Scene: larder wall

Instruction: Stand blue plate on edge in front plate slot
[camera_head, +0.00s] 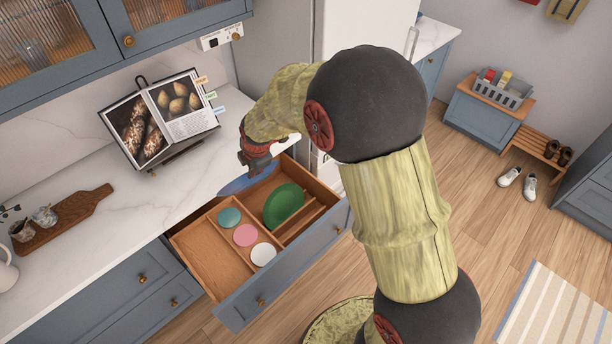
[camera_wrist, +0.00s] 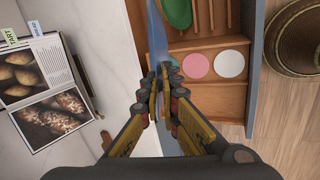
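My gripper (camera_head: 257,160) is shut on the blue plate (camera_head: 246,181), above the back edge of the open drawer (camera_head: 212,252). In the wrist view the fingers (camera_wrist: 163,88) pinch the blue plate (camera_wrist: 157,35), which shows nearly edge-on as a narrow strip. Part of the plate is hidden by the fingers. The green plate (camera_head: 284,205) stands tilted in the drawer's right compartment, and part of it shows in the wrist view (camera_wrist: 178,12). Wooden slot dividers (camera_head: 305,222) lie in front of the green plate, with no plate seen between them.
Teal (camera_head: 229,217), pink (camera_head: 245,235) and white (camera_head: 263,254) round items sit in the drawer's middle compartment. Its left compartment looks empty. An open cookbook (camera_head: 160,118) on a stand and a wooden board (camera_head: 75,213) are on the counter. The fridge (camera_head: 360,25) stands behind my arm.

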